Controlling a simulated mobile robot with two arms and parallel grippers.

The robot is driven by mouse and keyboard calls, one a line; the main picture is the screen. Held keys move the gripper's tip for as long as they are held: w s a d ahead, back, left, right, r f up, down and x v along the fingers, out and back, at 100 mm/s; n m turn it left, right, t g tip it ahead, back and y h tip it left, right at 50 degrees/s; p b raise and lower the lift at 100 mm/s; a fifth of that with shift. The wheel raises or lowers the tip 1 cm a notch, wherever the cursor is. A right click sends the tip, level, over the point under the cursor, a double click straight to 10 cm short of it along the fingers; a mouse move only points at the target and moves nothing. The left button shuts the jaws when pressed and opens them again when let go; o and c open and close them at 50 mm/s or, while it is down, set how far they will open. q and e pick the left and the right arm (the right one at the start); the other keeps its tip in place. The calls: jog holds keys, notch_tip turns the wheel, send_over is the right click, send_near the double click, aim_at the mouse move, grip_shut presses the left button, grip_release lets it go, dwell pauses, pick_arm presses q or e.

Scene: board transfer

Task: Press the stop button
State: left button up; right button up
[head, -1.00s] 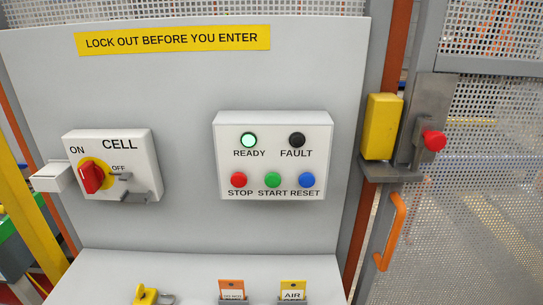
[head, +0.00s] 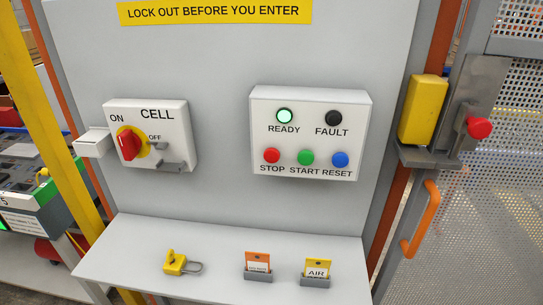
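The red stop button (head: 271,155) is at the lower left of a white control box (head: 311,97) on the grey panel, above the label STOP. Beside it are a green start button (head: 305,158) and a blue reset button (head: 340,159). Above them the ready lamp (head: 285,116) is lit pale green and the fault lamp (head: 334,118) is dark. Neither of my grippers shows in the head view.
A red rotary switch (head: 127,144) points towards ON at left. A shelf (head: 215,240) below holds a yellow padlock (head: 174,263), an orange tag (head: 257,260) and a yellow tag (head: 318,268). A mesh gate (head: 490,220) with an orange handle (head: 421,220) stands at right.

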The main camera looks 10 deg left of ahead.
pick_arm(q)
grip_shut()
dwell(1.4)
